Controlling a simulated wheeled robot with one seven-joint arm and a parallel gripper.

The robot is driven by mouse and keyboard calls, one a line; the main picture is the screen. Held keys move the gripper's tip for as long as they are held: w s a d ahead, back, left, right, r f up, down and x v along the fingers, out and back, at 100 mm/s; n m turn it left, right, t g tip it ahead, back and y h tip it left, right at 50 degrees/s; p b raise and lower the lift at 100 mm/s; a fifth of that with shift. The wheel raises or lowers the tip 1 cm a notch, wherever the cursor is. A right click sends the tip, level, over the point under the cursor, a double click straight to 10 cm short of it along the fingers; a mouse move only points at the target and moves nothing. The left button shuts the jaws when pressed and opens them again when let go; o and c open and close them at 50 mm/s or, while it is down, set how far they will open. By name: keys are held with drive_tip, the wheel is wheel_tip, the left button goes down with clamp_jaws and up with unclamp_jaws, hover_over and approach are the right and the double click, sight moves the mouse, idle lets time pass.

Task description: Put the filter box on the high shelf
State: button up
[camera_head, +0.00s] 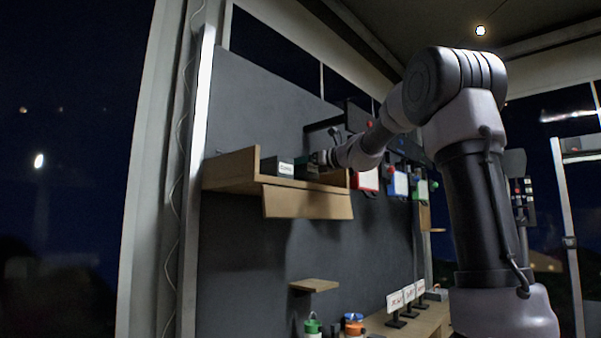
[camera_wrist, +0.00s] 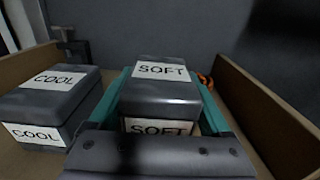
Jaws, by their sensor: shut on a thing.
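A dark box labelled SOFT (camera_wrist: 160,98) sits between the teal fingers of my gripper (camera_wrist: 160,82), which is shut on it. In the head view my gripper (camera_head: 322,158) reaches over the right part of the high wooden shelf (camera_head: 310,204), and the held box (camera_head: 305,169) shows there partly. A second dark box, labelled COOL (camera_wrist: 48,100), stands on the shelf to the left, apart from the held one; it also shows in the head view (camera_head: 277,168). Whether the held box touches the shelf floor is hidden.
The shelf has a raised side wall (camera_wrist: 262,112) to the right in the wrist view. An orange item (camera_wrist: 205,80) shows behind the right finger. Below the high shelf are a small wooden shelf (camera_head: 314,285) and a counter with several white signs (camera_head: 395,301).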

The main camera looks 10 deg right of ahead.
drive_tip(key=shift+f, duration=0.9)
drive_tip(key=shift+f, duration=0.1)
drive_tip(key=o, duration=1.4)
